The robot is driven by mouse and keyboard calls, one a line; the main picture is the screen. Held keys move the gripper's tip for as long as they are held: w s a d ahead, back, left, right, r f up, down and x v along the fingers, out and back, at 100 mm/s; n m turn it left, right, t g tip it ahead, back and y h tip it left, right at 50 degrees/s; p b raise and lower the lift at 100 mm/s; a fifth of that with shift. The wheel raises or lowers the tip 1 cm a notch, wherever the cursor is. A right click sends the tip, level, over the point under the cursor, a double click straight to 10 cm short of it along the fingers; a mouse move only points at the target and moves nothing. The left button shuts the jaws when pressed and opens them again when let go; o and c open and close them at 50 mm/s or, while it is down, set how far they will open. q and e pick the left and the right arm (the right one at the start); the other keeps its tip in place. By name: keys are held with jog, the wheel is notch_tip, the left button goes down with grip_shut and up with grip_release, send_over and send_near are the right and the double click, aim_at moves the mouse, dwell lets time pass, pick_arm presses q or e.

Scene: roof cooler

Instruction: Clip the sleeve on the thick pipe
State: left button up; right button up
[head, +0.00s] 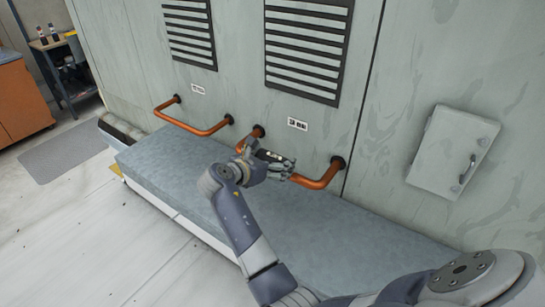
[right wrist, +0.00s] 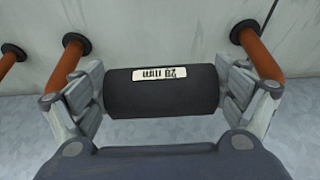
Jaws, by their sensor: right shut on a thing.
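Two copper pipe loops stick out of the grey wall. The right one (head: 314,182) looks thicker than the left one (head: 203,131). My right gripper (head: 268,161) is at the middle of the right pipe, shut on a black sleeve (right wrist: 162,92) with a white millimetre label, upside down in the right wrist view. The sleeve lies level between the two fingers, in line with the pipe's front run. The pipe's legs (right wrist: 262,52) show behind the fingers. The fingers hide the sleeve's ends, so I cannot tell whether it is around the pipe or just before it. My left gripper is out of view.
A grey ledge (head: 165,165) runs below the pipes. Dark louvred vents (head: 306,50) are above them, with small labels (head: 297,124) on the wall. A closed wall box (head: 452,150) is at the right. An orange cabinet (head: 22,100) and a shelf cart (head: 62,65) stand far left.

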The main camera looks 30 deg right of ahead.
aim_at(272, 157)
jog(key=shift+s+a+f, duration=0.1)
jog(key=shift+s+f, duration=0.1)
jog(key=shift+f, duration=0.4)
jog(key=shift+s+a+f, duration=0.1)
jog(key=shift+s+f, duration=0.05)
jog(key=shift+f, duration=0.45)
jog(key=o, duration=0.6)
jog(key=shift+o, duration=0.4)
jog(key=shift+f, duration=0.15)
jog(key=r, duration=1.1)
jog(key=shift+w+d+r, duration=0.15)
jog(key=shift+w+r, duration=0.15)
jog(key=shift+w, duration=0.05)
jog(key=shift+w+d+r, duration=0.1)
jog(key=shift+d+r, duration=0.05)
jog(key=shift+r, duration=0.3)
